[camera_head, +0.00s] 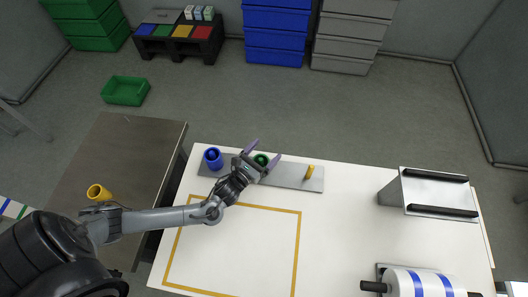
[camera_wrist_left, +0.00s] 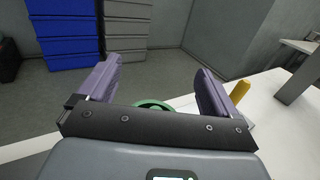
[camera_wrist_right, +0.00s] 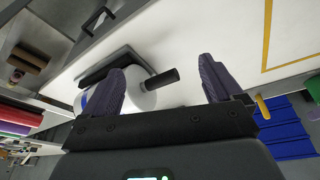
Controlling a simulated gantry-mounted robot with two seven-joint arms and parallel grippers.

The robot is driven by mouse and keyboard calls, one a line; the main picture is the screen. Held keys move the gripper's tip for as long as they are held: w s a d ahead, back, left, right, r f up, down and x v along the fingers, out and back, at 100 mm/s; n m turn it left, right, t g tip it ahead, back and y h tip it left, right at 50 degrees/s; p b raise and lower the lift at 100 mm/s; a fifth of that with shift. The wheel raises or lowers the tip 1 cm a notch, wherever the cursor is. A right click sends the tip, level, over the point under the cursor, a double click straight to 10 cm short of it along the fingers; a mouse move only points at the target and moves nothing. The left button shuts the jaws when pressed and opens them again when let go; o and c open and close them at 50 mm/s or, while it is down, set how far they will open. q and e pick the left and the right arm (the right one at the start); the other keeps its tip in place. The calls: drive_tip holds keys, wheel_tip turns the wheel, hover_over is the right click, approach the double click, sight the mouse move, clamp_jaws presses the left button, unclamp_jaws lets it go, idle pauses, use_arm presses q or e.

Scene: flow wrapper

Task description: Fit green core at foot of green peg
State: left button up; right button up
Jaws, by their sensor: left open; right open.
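The green core (camera_head: 261,159) is at the middle of the grey peg plate (camera_head: 290,175), between the fingers of my left gripper (camera_head: 263,152). Its green rim (camera_wrist_left: 153,104) also shows in the left wrist view, partly hidden behind the gripper body. The fingers are open and stand apart on either side of it. The green peg cannot be made out separately, so I cannot tell how low the core sits. My right gripper (camera_wrist_right: 165,85) is open and empty in its wrist view, with a white roll (camera_wrist_right: 140,92) beyond the fingers.
On the plate, a blue core (camera_head: 213,158) stands left and a yellow peg (camera_head: 309,172) right. A yellow core (camera_head: 98,192) lies on the side table (camera_head: 130,150). A metal stand (camera_head: 430,190) and blue-striped roll (camera_head: 425,284) occupy the right. The yellow-outlined area (camera_head: 245,245) is mostly clear.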

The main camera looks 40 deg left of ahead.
use_arm(q)
drive_tip(key=shift+s, duration=0.15)
drive_tip(key=s+p, duration=0.1)
drive_tip(key=s, duration=0.9)
drive_tip(key=shift+s+d, duration=0.2)
drive_tip(key=shift+s, duration=0.05)
